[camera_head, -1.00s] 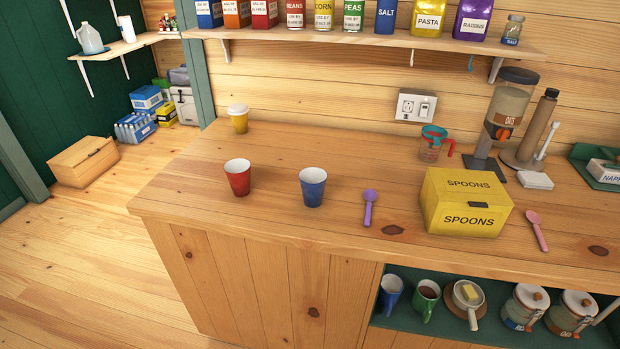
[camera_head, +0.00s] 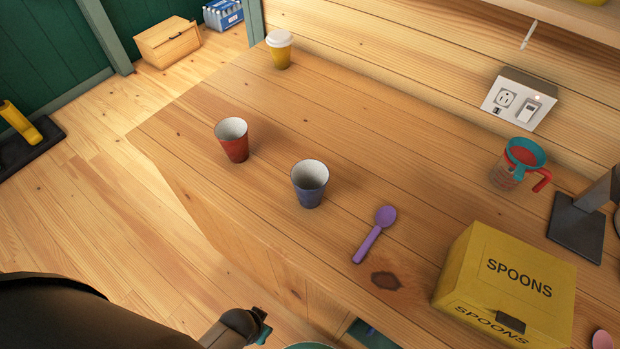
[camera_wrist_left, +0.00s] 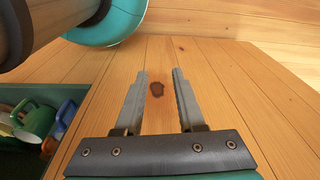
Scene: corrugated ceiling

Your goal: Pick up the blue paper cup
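The blue paper cup (camera_head: 309,184) stands upright on the wooden counter in the head view, between a red cup and a purple spoon. It looks empty. My left arm comes in at the bottom left of the head view, but its fingers are not visible there. In the left wrist view my left gripper (camera_wrist_left: 160,98) is open, its two fingers apart with nothing between them. A dark knot in the wood shows beyond the fingers. The blue cup is not visible in the wrist view. My right gripper is not in view.
The red cup (camera_head: 233,140) stands left of the blue cup, and the purple spoon (camera_head: 374,234) lies to its right. Mugs (camera_wrist_left: 38,122) sit on the shelf below.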

